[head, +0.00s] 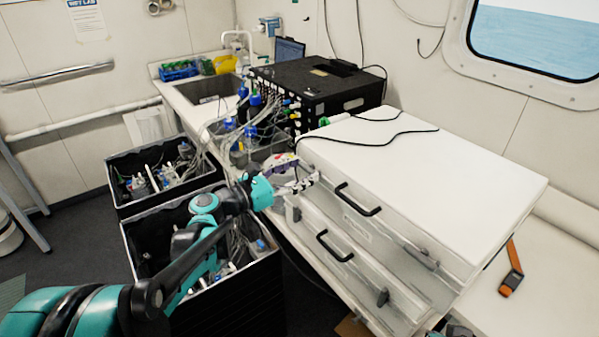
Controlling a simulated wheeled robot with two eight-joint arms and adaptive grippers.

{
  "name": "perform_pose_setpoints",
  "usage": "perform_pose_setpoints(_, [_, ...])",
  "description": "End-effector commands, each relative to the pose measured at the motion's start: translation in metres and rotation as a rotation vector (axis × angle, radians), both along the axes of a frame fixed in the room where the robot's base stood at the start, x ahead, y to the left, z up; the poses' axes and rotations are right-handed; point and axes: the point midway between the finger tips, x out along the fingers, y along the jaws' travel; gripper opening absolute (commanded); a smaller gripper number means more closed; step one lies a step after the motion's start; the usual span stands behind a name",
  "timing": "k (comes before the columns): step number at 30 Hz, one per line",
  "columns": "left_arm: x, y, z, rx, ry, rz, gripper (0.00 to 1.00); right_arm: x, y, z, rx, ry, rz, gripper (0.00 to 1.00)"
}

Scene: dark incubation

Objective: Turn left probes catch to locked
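A white incubation unit (440,175) stands on the bench, with two stacked fronts, each with a black handle; the upper handle (357,200) and lower handle (335,246) are both plain to see. Small grey catches show at the fronts' right ends, one upper (421,257) and one lower (382,297). My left gripper (303,184) is at the left end of the upper front, close to it. Whether it touches anything there, and whether its fingers are open, is too small to tell. A catch at that left end is not distinguishable behind it. My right gripper is not recognisable in view.
Two black crates with bottles and tubing stand on the floor at left, the far one (125,160) and the near one (255,300), the latter under my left arm. Tubes run to a black box (315,85) behind the unit. An orange-grey tool (512,268) lies right.

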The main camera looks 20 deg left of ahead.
Motion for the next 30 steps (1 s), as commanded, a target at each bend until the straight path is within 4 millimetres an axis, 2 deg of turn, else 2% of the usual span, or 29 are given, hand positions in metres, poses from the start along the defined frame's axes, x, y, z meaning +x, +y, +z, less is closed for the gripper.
perform_pose_setpoints(1, [-0.0001, 0.0001, 0.0, 0.0, 0.0, 0.0, 0.41, 0.0, 0.0, 0.0, 0.0, 0.0, 0.0, 0.0])
perform_pose_setpoints(2, [-0.0001, 0.0001, 0.0, 0.0, 0.0, 0.0, 0.34, 0.0, 0.0, 0.0, 0.0, 0.0, 0.0, 0.0])
perform_pose_setpoints(3, [-0.0001, 0.0001, 0.0, 0.0, 0.0, 0.0, 0.31, 0.0, 0.0, 0.0, 0.0, 0.0, 0.0, 0.0])
perform_pose_setpoints(17, [-0.0003, -0.0001, 0.0002, 0.065, -0.051, 0.0, 0.31, 0.0, 0.0, 0.0019, 0.0, 0.0, 0.0, 0.0])
perform_pose_setpoints(30, [-0.0011, -0.0013, 0.0, 0.355, -0.276, 0.0, 0.31, 0.0, 0.0, 0.0081, 0.0, 0.0, 0.0, 0.0])
